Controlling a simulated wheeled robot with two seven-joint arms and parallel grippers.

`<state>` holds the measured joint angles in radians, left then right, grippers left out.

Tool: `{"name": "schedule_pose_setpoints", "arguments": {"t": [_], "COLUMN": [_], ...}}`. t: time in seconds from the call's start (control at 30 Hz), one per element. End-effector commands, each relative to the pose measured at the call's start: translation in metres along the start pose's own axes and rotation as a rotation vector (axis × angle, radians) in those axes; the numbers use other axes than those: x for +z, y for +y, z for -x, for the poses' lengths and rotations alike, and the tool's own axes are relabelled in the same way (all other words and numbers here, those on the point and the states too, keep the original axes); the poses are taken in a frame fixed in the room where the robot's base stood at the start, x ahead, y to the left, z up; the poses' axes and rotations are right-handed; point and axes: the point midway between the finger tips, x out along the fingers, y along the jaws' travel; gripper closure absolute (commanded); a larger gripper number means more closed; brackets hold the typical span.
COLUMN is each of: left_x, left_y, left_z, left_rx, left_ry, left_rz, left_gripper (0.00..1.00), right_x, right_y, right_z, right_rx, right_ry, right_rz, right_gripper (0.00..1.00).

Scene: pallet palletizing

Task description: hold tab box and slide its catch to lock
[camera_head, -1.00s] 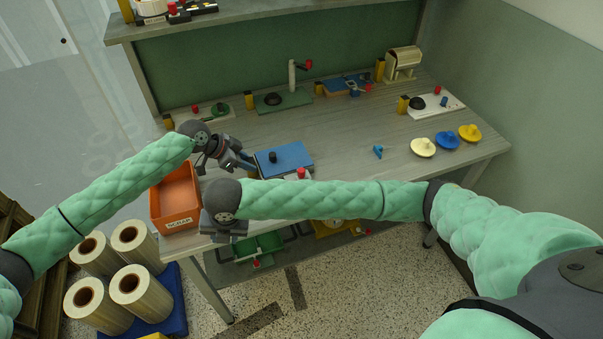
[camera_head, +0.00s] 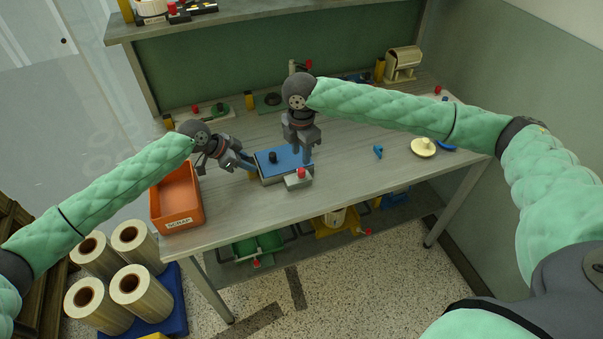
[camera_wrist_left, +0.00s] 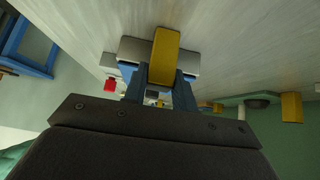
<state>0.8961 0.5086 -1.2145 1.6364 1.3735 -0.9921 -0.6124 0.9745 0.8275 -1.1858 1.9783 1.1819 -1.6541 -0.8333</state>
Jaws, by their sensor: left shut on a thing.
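The tab box (camera_head: 270,171) has a blue top, a pale grey base and a dark knob (camera_head: 272,157); it sits on the workbench. A grey block with a red knob (camera_head: 300,173) is at its front right; I cannot tell which part is the catch. My left gripper (camera_head: 247,163) is at the box's left side, shut on the yellow tab (camera_head: 252,175). The wrist view shows the tab (camera_wrist_left: 166,55) between the fingers.
An orange bin (camera_head: 177,199) stands left of the box at the bench's front edge. A small blue part (camera_head: 378,151) and a cream knobbed disc (camera_head: 423,147) lie to the right. Other fixtures line the back. Bare bench (camera_head: 345,175) lies right of the box.

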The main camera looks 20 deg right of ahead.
Motion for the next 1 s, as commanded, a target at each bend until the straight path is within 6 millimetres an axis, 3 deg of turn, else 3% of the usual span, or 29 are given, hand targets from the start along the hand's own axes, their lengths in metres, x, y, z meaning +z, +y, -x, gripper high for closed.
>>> {"name": "schedule_pose_setpoints", "arguments": {"t": [0.27, 0.73, 1.0], "left_x": [0.0, 0.0, 0.0], "left_y": [0.0, 0.0, 0.0], "left_z": [0.0, 0.0, 0.0], "left_rx": [0.0, 0.0, 0.0], "left_ry": [0.0, 0.0, 0.0], "left_rz": [0.0, 0.0, 0.0], "left_gripper": [1.0, 1.0, 1.0], "right_x": [0.002, 0.002, 0.002], "right_y": [0.0, -0.001, 0.0], "right_z": [-0.011, -0.061, -0.069], "right_rx": [-0.002, -0.003, 0.0], "right_ry": [0.0, 0.0, 0.0], "right_rz": [-0.007, -0.006, -0.005], "right_gripper": [0.65, 0.65, 0.65]}}
